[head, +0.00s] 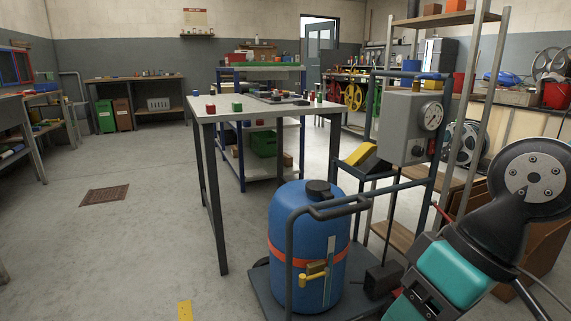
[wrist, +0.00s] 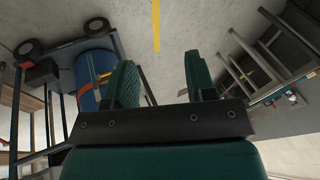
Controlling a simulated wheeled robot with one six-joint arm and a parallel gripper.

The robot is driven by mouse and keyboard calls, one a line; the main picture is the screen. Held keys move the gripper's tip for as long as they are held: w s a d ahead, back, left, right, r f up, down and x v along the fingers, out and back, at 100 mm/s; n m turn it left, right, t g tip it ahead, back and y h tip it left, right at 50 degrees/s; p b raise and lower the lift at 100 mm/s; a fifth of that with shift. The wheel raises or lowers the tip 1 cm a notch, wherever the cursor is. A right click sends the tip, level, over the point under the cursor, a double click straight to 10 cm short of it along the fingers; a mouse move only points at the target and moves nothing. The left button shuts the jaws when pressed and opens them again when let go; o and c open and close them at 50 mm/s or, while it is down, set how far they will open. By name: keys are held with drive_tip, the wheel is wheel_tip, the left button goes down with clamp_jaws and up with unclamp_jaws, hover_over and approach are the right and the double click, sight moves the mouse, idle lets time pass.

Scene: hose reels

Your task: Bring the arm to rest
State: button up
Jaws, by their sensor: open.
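My arm shows at the lower right of the head view, with a dark joint and a teal link; the gripper's fingers are outside that view. In the wrist view my gripper (wrist: 160,82) has its two green fingers apart with nothing between them. Beyond the fingers is bare concrete floor with a yellow stripe (wrist: 156,25). A blue tank (head: 308,245) with an orange band stands on a dark wheeled cart (head: 262,285), left of my arm. The tank also shows left of the fingers in the wrist view (wrist: 92,75).
A grey gauge box (head: 403,128) is mounted above the cart, close to my arm. A tall shelf rack (head: 492,75) stands behind it. A table (head: 210,112) with small coloured blocks stands mid-room. A floor drain (head: 104,196) lies at left. Open floor spreads on the left side.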

drive_tip(key=s+d+r+h+p, duration=0.1)
drive_tip(key=s+r+p, duration=0.2)
drive_tip(key=r+p, duration=3.1)
drive_tip(key=shift+n, duration=0.4)
drive_tip(key=shift+r, duration=0.1)
